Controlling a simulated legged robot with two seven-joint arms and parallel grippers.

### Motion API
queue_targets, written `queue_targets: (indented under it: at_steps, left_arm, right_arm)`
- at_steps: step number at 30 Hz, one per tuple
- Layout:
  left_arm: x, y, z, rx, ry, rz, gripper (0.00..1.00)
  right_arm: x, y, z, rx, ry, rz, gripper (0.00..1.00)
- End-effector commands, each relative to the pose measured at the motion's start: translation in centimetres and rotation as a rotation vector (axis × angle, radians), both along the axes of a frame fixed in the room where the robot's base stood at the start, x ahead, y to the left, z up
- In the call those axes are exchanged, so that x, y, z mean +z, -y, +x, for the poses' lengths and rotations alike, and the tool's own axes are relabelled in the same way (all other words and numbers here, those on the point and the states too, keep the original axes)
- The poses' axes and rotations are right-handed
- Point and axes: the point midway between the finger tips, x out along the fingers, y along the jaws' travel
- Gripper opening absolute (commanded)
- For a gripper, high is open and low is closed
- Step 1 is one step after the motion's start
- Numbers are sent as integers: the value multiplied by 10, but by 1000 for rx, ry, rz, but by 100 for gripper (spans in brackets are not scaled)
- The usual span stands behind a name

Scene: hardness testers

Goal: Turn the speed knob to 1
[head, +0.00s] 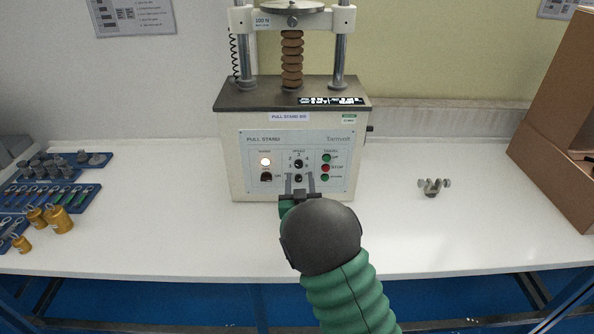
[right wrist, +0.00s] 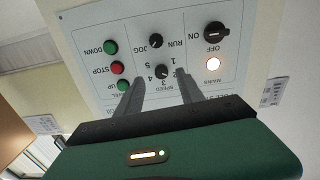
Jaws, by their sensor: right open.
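The pull stand (head: 242,150) stands on the bench, its front panel facing me. The black speed knob (head: 298,163) is in the middle of the panel; it also shows in the right wrist view (right wrist: 162,72), where the panel appears upside down. Numbers ring this knob; its pointer is too small to read. My right gripper (head: 299,177) is open in front of the panel, and in the right wrist view its fingers (right wrist: 160,78) lie on either side of the speed knob. I cannot tell whether they touch it. My left gripper is out of view.
The jog/run knob (right wrist: 155,41) is close to the speed knob. The mains switch (right wrist: 216,32) and lit lamp (right wrist: 213,65) are on one side, green and red buttons (right wrist: 117,67) on the other. Brass weights (head: 58,219) stand left; a metal fitting (head: 433,187) lies right.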

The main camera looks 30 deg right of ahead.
Motion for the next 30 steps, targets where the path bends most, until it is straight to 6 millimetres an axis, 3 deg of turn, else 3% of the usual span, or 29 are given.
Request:
queue_targets:
  at_steps: [3,7,17,27,30]
  left_arm:
    - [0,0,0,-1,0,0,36]
    - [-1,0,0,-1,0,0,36]
    - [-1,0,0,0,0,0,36]
    - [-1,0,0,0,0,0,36]
    - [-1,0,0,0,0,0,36]
  right_arm:
    - [1,11,22,0,0,-5,45]
    - [2,17,37,1,0,-7,45]
    - [2,21,43,2,0,-4,45]
    - [2,22,42,0,-1,-4,0]
    - [2,22,42,-1,0,-4,0]
